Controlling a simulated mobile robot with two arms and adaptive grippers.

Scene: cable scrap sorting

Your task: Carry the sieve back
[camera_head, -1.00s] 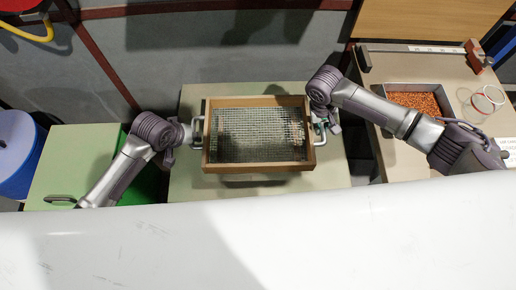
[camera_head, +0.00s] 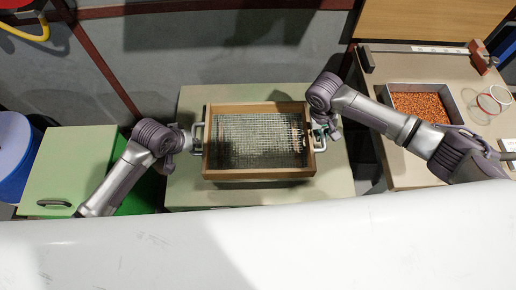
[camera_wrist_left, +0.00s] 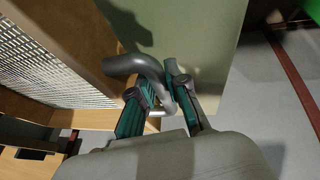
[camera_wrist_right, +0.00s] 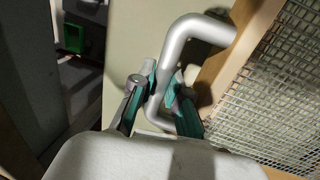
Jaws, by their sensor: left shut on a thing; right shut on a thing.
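The sieve is a wooden frame (camera_head: 258,175) with a wire mesh (camera_head: 258,141) and a metal handle on each side. It is in the middle of the head view, above a pale green table top (camera_head: 335,190). My left gripper (camera_head: 190,140) is shut on its left handle; in the left wrist view the fingers (camera_wrist_left: 163,98) close around the grey bent handle (camera_wrist_left: 135,66). My right gripper (camera_head: 318,128) is shut on the right handle; in the right wrist view the fingers (camera_wrist_right: 160,98) close around the handle (camera_wrist_right: 180,48). The sieve looks about level. Its underside is hidden.
A right-hand table carries a tray of orange-brown granules (camera_head: 420,106), wire rings (camera_head: 493,100) and a clamp-like tool (camera_head: 482,58). A green cabinet (camera_head: 75,165) and blue drum (camera_head: 17,160) stand at left. A white surface (camera_head: 250,240) fills the foreground.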

